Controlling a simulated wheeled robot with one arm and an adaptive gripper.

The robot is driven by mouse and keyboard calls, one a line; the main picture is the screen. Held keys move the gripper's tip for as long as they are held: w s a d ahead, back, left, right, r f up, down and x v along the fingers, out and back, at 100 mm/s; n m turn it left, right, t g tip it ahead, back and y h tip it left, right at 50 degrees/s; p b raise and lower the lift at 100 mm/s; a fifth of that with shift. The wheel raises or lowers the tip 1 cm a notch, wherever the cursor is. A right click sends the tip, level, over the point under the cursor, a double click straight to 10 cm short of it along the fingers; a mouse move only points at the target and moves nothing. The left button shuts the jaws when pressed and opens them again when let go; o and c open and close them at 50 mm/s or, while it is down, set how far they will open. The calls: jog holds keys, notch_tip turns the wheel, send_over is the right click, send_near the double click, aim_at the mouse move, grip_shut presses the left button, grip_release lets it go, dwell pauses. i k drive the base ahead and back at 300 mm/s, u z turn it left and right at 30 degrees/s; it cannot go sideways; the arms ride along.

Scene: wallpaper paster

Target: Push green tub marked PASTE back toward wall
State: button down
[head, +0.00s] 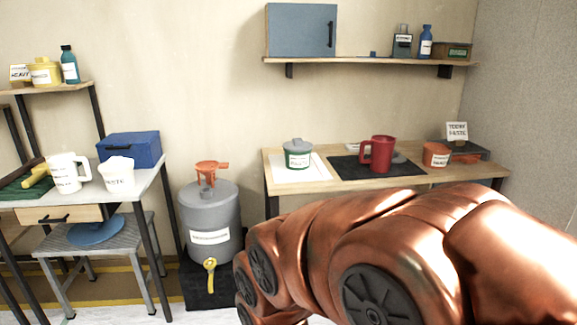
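A green tub (297,158) with a grey lid and a white label stands upright on a white sheet on the right-hand wooden table (460,177). The label is too small to read for certain. Bare wall (235,100) rises behind the table. My copper-coloured arm fills the lower right of the head view, in front of the table. My gripper is not visible in this view.
Right of the tub, a red jug (376,154) stands on a black mat (342,168). An orange tub (436,155) is farther right. A shelf (375,62) hangs above. A grey barrel (208,222) stands left of the table.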

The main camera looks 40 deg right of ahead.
aim_at(294, 160)
jog(key=u, duration=0.3)
jog(key=i, duration=1.1)
jog(key=z, duration=0.55)
